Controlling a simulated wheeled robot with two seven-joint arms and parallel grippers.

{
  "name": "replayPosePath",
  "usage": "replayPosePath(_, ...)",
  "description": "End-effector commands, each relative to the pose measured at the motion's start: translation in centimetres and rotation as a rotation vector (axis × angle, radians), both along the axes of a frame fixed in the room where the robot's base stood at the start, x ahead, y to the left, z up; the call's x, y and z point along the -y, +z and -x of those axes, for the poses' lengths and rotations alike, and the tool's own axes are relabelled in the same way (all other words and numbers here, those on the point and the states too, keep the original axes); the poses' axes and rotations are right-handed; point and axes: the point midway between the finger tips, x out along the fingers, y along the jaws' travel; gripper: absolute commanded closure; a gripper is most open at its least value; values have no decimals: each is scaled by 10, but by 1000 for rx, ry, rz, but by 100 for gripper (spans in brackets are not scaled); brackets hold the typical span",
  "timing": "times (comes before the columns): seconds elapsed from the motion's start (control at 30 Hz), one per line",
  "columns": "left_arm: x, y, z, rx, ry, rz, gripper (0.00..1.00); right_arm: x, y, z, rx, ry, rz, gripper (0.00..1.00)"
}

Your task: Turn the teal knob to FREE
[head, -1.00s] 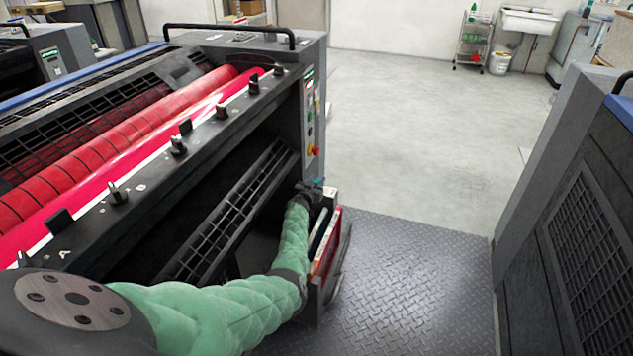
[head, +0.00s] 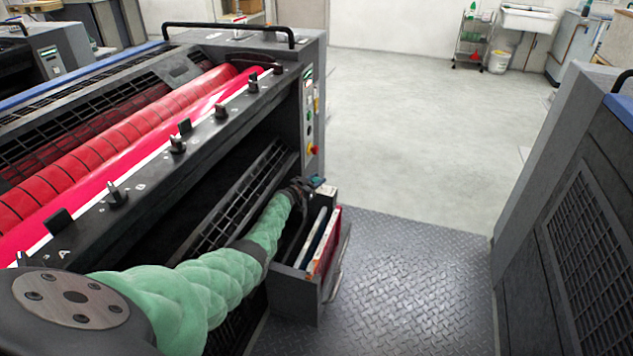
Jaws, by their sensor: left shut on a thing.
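The teal knob (head: 317,181) is a small patch at the near end of the ink unit, below its control panel. My left gripper (head: 309,185) reaches it at the end of my green-sleeved arm and is shut on it. The gripper and wrist cover most of the knob, so its pointer cannot be seen. No FREE mark can be read at this size. My right gripper is not in view.
An open grey bin (head: 292,290) with upright flat items hangs right below my left wrist. Black knobs (head: 178,145) line the unit's ledge beside red rollers (head: 130,140). Another grey machine (head: 570,210) stands at right. The tread-plate floor (head: 400,280) between is clear.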

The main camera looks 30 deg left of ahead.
Motion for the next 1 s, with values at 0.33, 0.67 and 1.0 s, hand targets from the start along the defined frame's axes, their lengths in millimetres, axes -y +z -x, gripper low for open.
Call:
replayPosePath(0.33, 1, 1, 0, 1, 0, 0, 44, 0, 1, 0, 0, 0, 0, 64)
replayPosePath(0.67, 2, 1, 0, 2, 17, 0, 44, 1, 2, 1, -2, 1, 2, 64)
replayPosePath(1.0, 3, 2, -2, 5, 173, 4, 44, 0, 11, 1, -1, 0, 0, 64)
